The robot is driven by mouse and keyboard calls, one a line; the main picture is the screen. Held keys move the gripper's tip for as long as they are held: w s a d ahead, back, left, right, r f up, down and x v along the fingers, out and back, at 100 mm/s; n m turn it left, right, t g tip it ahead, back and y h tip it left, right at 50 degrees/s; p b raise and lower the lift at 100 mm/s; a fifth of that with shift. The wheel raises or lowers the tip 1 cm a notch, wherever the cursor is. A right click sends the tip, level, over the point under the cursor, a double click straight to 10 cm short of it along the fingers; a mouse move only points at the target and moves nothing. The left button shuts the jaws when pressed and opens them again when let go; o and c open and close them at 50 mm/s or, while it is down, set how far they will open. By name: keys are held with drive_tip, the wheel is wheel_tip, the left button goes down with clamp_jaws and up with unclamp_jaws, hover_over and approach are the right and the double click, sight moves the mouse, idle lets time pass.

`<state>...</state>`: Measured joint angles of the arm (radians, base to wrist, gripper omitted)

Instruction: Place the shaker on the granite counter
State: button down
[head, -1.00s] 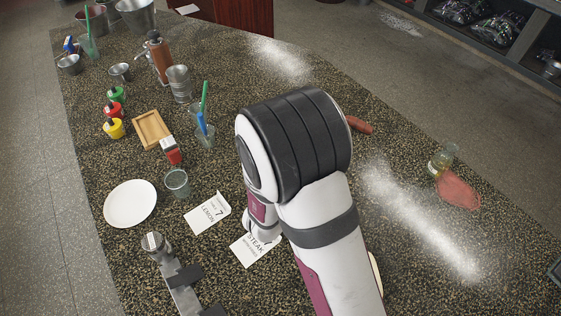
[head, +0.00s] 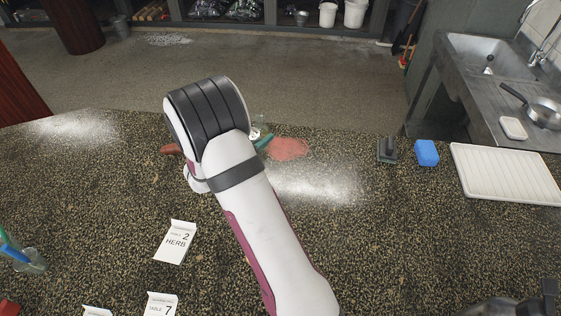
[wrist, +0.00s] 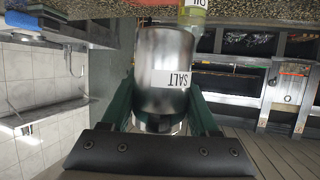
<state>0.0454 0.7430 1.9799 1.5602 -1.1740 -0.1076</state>
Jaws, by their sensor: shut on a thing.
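The shaker (wrist: 166,62), a shiny metal cylinder with a white SALT label, fills the middle of the wrist view. My gripper (wrist: 163,92) is shut on it, with a green finger on each side. In that view the picture is upside down and the granite counter (wrist: 90,9) runs along the top edge, close to the shaker's far end. I cannot tell whether they touch. In the head view the speckled granite counter (head: 420,235) spans the picture. My arm hides the shaker there, and only a bit of green finger (head: 264,142) shows.
An oil bottle (wrist: 193,14) stands just beyond the shaker. A flat reddish piece (head: 288,149) lies to the right of my gripper, and a sausage (head: 171,149) to the left. A black-handled tool (head: 387,150), blue sponge (head: 426,152) and white tray (head: 505,174) lie right.

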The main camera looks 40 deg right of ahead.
drive_tip(key=w+a+f, duration=0.3)
drive_tip(key=w, duration=0.1)
drive_tip(key=w+a+f, duration=0.3)
drive_tip(key=a+f, duration=0.1)
drive_tip(key=shift+w+a, duration=0.25)
drive_tip(key=shift+w, duration=0.1)
wheel_tip(320, 180, down, 4)
drive_tip(key=shift+w+a, duration=0.15)
drive_tip(key=shift+f, duration=0.15)
drive_tip(key=shift+c, duration=0.7)
unclamp_jaws()
